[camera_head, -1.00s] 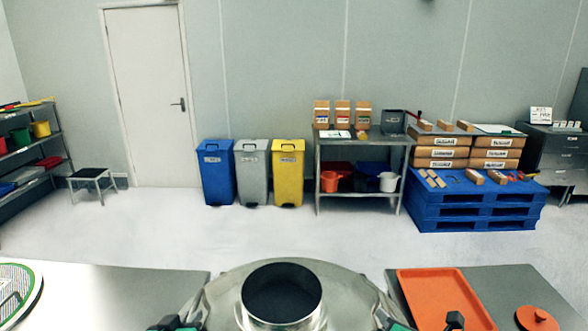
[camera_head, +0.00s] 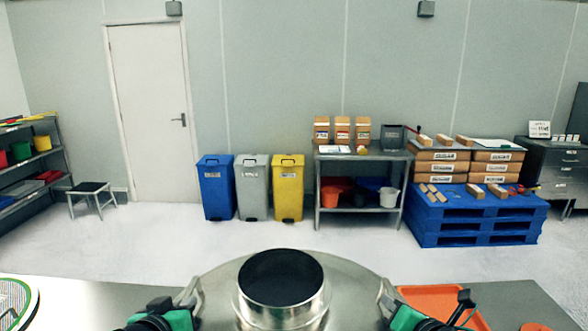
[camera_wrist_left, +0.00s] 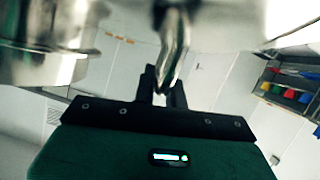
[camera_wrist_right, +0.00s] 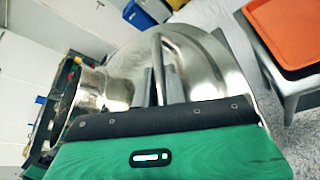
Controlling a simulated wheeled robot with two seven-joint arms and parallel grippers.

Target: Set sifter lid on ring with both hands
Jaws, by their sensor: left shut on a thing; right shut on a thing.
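The sifter lid (camera_head: 350,285) is a shiny steel dome with an upright open collar (camera_head: 282,300) in its middle, at the bottom centre of the head view. It has a bar handle on each side. My left gripper (camera_head: 188,302) is shut on the left handle, which also shows in the left wrist view (camera_wrist_left: 173,50). My right gripper (camera_head: 386,303) is shut on the right handle, which also shows in the right wrist view (camera_wrist_right: 158,70). The lid looks about level. I cannot make out the ring; what lies under the lid is hidden.
Steel worktops lie left (camera_head: 100,298) and right (camera_head: 515,302) of the lid. The right one bears an orange tray (camera_head: 440,297); a round sieve (camera_head: 15,300) sits at the left edge. Bins, a shelf table and a blue pallet (camera_head: 470,228) stand far back.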

